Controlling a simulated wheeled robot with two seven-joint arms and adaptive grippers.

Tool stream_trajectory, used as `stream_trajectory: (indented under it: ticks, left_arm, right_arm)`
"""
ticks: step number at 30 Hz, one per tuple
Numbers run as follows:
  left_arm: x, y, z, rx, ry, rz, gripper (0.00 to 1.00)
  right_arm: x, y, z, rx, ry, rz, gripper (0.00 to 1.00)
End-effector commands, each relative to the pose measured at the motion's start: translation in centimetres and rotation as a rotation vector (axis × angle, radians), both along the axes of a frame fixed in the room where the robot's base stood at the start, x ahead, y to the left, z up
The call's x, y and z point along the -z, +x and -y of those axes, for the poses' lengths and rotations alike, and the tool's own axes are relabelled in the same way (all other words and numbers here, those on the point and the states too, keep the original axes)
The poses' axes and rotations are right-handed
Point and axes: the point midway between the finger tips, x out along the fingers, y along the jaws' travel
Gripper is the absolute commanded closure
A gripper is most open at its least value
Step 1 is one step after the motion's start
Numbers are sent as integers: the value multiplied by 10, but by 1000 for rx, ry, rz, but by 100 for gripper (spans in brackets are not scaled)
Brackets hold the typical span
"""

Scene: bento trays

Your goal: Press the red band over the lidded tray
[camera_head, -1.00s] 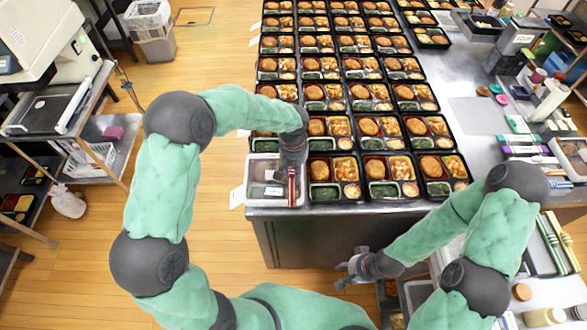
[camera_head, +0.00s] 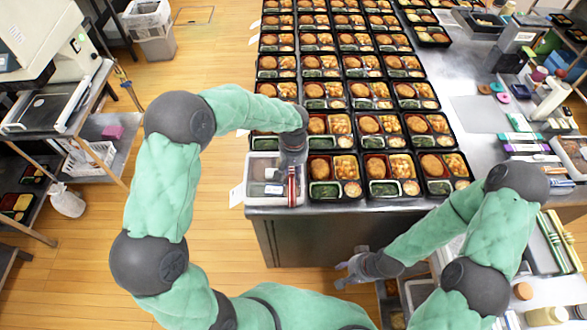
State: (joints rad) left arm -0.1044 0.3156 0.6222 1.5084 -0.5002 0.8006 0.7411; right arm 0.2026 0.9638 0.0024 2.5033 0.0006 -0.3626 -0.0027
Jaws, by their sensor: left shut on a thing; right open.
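The lidded tray (camera_head: 262,194) sits at the near left corner of the steel table, under a clear, hazy lid. A red band (camera_head: 294,186) stands out as a narrow red strip at the tray's right side, below my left gripper (camera_head: 291,176). My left gripper points down and is shut on the red band; its fingertips are small and partly hidden by the wrist. I cannot tell how far the band wraps around the tray. My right gripper (camera_head: 344,271) is open and empty in front of the table's near edge, low over the floor.
Open bento trays (camera_head: 338,191) fill the table in rows right beside and behind the lidded tray. A white card (camera_head: 236,195) sticks out at the table's left edge. Bottles and bands (camera_head: 523,148) lie on the right.

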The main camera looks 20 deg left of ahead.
Motion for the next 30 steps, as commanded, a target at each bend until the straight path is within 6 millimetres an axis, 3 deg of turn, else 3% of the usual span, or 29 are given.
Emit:
stream_trajectory:
  ticks: [5,6,8,15,19,30]
  left_arm:
    - [-1,0,0,0,0,1,100]
    - [-1,0,0,0,0,1,60]
    - [-1,0,0,0,0,1,44]
    - [0,0,0,0,0,0,44]
    - [0,0,0,0,0,0,17]
    - [-1,0,0,0,0,0,17]
  right_arm:
    - [0,0,0,0,0,0,57]
    - [0,0,0,0,0,0,57]
    - [0,0,0,0,0,0,57]
    - [0,0,0,0,0,0,57]
    - [0,0,0,0,0,0,57]
    - [-1,0,0,0,0,0,57]
